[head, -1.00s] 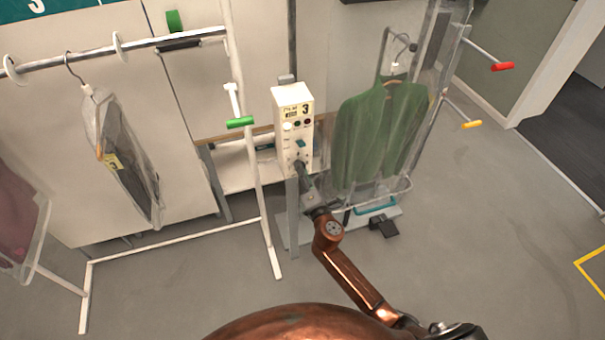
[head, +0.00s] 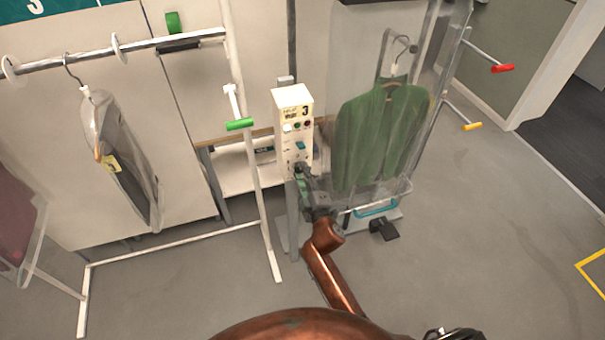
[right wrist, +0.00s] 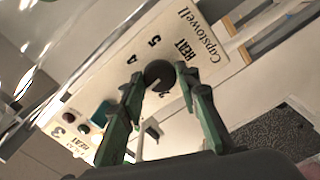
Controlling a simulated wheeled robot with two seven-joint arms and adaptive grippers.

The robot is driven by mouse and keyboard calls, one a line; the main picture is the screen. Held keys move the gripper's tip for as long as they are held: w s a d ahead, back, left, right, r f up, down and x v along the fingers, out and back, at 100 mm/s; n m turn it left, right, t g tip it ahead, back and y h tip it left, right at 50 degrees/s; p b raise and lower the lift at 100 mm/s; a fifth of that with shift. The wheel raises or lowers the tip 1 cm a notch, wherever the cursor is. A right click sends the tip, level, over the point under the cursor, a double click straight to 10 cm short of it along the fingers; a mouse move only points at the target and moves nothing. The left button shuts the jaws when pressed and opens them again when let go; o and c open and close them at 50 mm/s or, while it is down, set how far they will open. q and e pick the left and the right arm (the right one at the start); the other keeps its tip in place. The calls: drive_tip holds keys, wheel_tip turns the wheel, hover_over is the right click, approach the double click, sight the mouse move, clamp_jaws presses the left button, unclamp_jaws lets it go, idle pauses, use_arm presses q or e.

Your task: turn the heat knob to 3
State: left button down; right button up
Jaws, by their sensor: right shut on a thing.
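The white control box (head: 290,102) stands on a post in the middle of the head view. Its upper part carries a large 3, small buttons and a blue switch. The dark round heat knob (right wrist: 160,76) is on its panel, with 5 and 4 printed beside it and HEAT nearby. My right gripper (right wrist: 161,80) is shut on the knob, one green finger on each side. In the head view the right gripper (head: 301,174) covers most of the knob. The knob's pointer cannot be made out. My left gripper is not in view.
A green garment (head: 380,135) hangs in a clear cover right of the box. A white rail (head: 180,39) with a bagged garment (head: 125,160) stands left. A black pedal (head: 384,228) is on the floor. Open floor lies to the right.

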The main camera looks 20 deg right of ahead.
drive_tip(key=shift+m, duration=0.6)
drive_tip(key=o, duration=1.1)
drive_tip(key=shift+o, duration=0.2)
drive_tip(key=shift+s, duration=0.1)
drive_tip(key=s, duration=1.1)
drive_tip(key=shift+s+d, duration=0.2)
drive_tip(key=shift+s, duration=0.2)
